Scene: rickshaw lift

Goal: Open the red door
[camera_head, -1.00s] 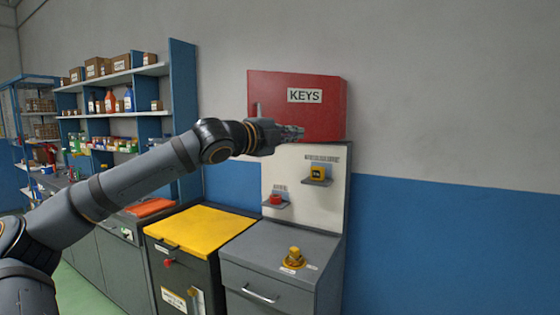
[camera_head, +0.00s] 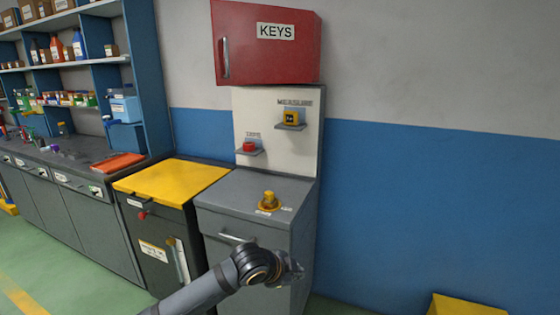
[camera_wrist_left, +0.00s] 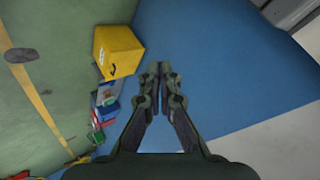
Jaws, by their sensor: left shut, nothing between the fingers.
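The red door (camera_head: 262,45) is the front of a wall cabinet labelled KEYS, high above the workbench in the head view. Its metal handle (camera_head: 225,57) stands upright near the door's left edge. The door looks shut. My left gripper (camera_head: 296,271) is low in front of the grey drawer cabinet, well below the red door and apart from it. In the left wrist view my left gripper (camera_wrist_left: 158,72) is shut and empty, with the blue wall beyond it. The red door is not in the wrist view. My right gripper is in neither view.
Below the red cabinet are a white panel (camera_head: 304,152) with small shelves and a grey cabinet top (camera_head: 240,190) with a yellow knob. A yellow-lidded bin (camera_head: 175,186) stands to its left. A yellow box (camera_wrist_left: 118,50) is on the floor. Open floor lies front left.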

